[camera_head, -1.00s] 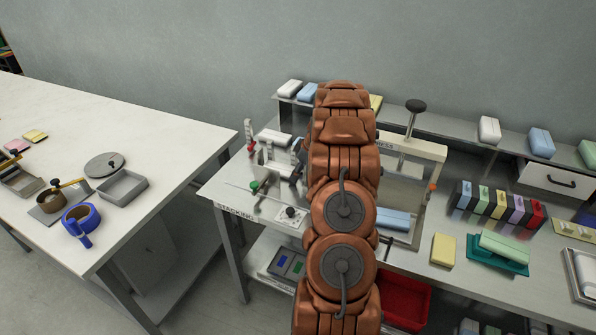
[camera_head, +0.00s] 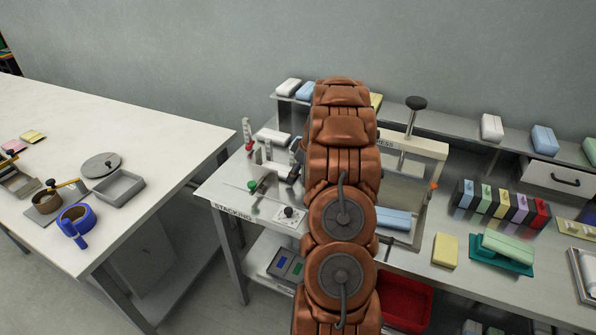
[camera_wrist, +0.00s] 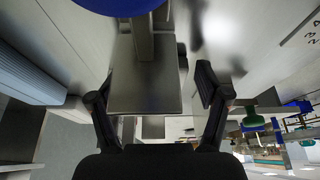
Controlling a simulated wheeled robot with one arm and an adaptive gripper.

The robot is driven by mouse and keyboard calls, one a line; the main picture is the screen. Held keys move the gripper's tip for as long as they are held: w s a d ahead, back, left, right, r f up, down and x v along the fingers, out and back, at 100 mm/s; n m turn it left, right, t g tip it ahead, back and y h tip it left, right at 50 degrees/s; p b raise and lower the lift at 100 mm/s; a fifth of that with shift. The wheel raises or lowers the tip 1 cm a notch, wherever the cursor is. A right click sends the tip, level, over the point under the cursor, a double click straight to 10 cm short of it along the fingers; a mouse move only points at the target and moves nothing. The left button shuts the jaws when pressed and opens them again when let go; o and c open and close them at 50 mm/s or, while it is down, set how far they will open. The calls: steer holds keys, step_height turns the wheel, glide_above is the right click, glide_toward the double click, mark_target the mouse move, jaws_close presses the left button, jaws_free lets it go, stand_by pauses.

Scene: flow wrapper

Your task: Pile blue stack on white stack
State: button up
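A light blue stack (camera_head: 394,220) lies flat on the press plate, right of my arm. Another blue stack (camera_head: 306,91) is on the rear shelf, beside a white stack (camera_head: 288,87). A second white stack (camera_head: 491,127) and blue stack (camera_head: 544,141) stand further right on that shelf. A white block (camera_head: 273,135) shows at the stacking station, left of my arm. My gripper (camera_wrist: 152,88) has its fingers spread, with a grey metal part seen beyond the gap. A ribbed blue-grey thing (camera_wrist: 28,75) is at the left of the wrist view. In the head view my arm mostly hides the gripper.
The press frame (camera_head: 425,148) rises right of my arm. A yellow stack (camera_head: 445,249), a green stack on a teal holder (camera_head: 500,265) and a coloured row of blocks (camera_head: 500,203) sit to the right. Upright posts (camera_head: 248,135) stand at the stacking station.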

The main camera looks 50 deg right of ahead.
steer(key=o, duration=0.3)
steer(key=shift+a+f, duration=0.2)
steer(key=shift+a, duration=0.55)
steer(key=shift+o, duration=0.9)
steer(key=shift+d, duration=0.4)
steer(key=shift+d+r, duration=0.1)
steer(key=shift+r, duration=0.05)
steer(key=shift+s+r, duration=0.15)
steer(key=shift+r, duration=0.1)
steer(key=v, duration=1.1)
steer(key=shift+r, duration=0.15)
